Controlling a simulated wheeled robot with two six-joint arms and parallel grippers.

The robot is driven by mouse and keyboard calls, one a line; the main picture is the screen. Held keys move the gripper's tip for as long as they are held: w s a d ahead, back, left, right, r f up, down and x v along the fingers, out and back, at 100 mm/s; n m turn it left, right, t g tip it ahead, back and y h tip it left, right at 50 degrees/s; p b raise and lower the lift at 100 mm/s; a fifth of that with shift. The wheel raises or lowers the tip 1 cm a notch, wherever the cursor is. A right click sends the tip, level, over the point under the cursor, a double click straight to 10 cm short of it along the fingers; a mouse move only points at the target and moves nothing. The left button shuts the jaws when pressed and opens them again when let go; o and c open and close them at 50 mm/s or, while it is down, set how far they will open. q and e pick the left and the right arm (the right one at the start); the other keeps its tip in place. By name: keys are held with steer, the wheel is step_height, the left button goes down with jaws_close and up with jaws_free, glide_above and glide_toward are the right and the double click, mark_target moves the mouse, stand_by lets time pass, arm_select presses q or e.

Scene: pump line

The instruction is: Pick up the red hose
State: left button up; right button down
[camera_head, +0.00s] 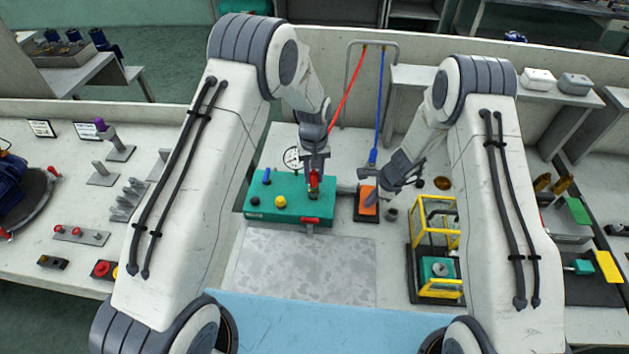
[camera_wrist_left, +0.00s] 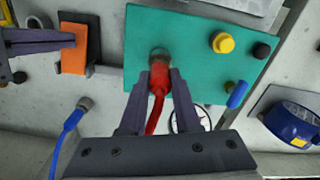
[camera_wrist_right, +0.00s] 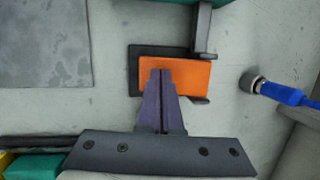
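The red hose (camera_head: 347,92) hangs from a grey frame and runs down to my left gripper (camera_head: 314,180). In the left wrist view, the red hose end (camera_wrist_left: 157,82) lies between the two fingers of my left gripper (camera_wrist_left: 159,80), which are closed on it. Its metal fitting points at the teal box (camera_wrist_left: 205,80); whether it touches the box or sits in a port cannot be told. My right gripper (camera_wrist_right: 163,75) is shut, fingers together, over the orange block (camera_wrist_right: 190,75). I cannot tell whether it touches the block.
The blue hose (camera_head: 380,105) hangs to the right of the red one. The teal box (camera_head: 262,212) carries yellow and blue knobs and a red lever. A yellow-framed fixture (camera_head: 437,222) stands at right. A bare grey plate (camera_head: 305,268) lies in front.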

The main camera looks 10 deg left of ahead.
arm_select(q)
jaws_close()
arm_select(e)
steer(key=shift+s+f, duration=0.1)
arm_select(q)
steer(key=shift+r, duration=0.1)
step_height(320, 180, up, 10)
steer(key=shift+f, duration=0.1)
